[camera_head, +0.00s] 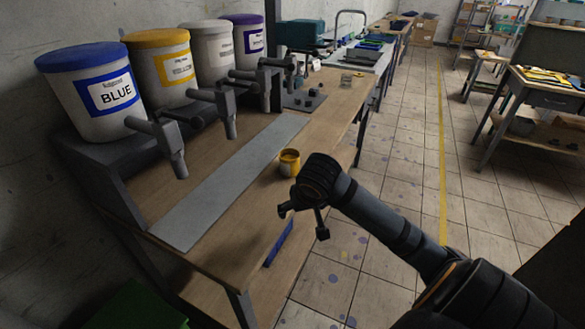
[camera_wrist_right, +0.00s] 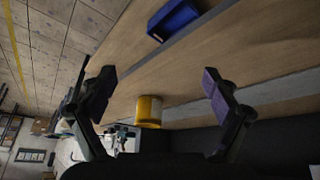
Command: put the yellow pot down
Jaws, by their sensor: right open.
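The small yellow pot (camera_head: 289,162) stands upright on the wooden bench top (camera_head: 255,215), at the right edge of the grey strip, in the head view. In the right wrist view the yellow pot (camera_wrist_right: 148,111) shows between the spread fingers, beyond them. My right gripper (camera_head: 304,221) is open and empty near the bench's front edge, nearer to the camera than the pot and apart from it. Its two fingers also show wide apart in the right wrist view (camera_wrist_right: 160,88). My left gripper is not in view.
Large paint buckets, including a blue-lidded one (camera_head: 96,92) and a yellow-lidded one (camera_head: 162,68), stand on a rack with dispenser taps (camera_head: 170,140) over the grey strip (camera_head: 225,185). Bench top around the pot is clear.

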